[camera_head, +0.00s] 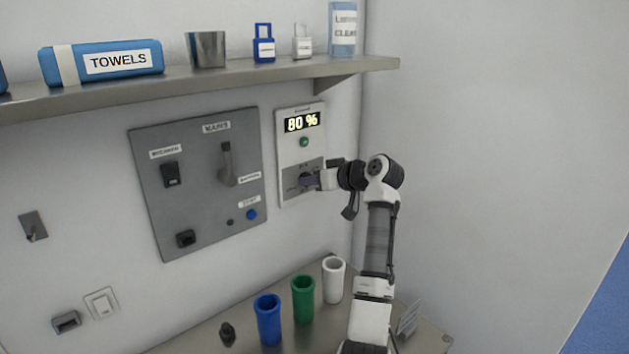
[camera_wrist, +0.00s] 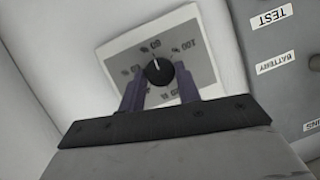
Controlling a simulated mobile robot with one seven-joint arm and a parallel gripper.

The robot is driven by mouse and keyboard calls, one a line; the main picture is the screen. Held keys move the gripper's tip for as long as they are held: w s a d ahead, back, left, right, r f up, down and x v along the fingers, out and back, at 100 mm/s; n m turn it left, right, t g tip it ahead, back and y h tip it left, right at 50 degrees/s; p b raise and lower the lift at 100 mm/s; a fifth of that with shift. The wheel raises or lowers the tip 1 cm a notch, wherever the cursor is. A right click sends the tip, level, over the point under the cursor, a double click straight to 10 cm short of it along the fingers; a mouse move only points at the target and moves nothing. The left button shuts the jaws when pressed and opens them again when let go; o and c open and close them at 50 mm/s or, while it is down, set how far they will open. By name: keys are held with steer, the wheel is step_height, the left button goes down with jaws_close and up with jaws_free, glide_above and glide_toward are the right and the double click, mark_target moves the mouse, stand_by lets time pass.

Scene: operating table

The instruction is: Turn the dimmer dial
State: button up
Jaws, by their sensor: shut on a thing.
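The dimmer dial (camera_wrist: 159,72) is a round black knob with a white pointer line, set on a grey scale plate with numbers around it. The dimmer panel (camera_head: 288,149) is white, with a lit display reading 80 % and a green light below it. My gripper (camera_wrist: 160,93) is at the dial, with one purple finger on each side of it, shut on it. In the head view my gripper (camera_head: 307,181) reaches the lower part of the panel from the right and hides most of the dial.
A grey panel (camera_head: 196,222) with a lever and switches is left of the dimmer. A shelf (camera_head: 230,79) with towels, a metal cup and padlocks runs above. Blue (camera_head: 268,322), green (camera_head: 303,301) and white (camera_head: 333,282) cups stand on the counter below. The right wall is bare.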

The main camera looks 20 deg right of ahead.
steer(key=shift+a+f, duration=0.1)
steer(key=o, duration=1)
steer(key=b+v, duration=0.5)
steer(key=v, duration=0.9)
steer(key=shift+w, duration=0.1)
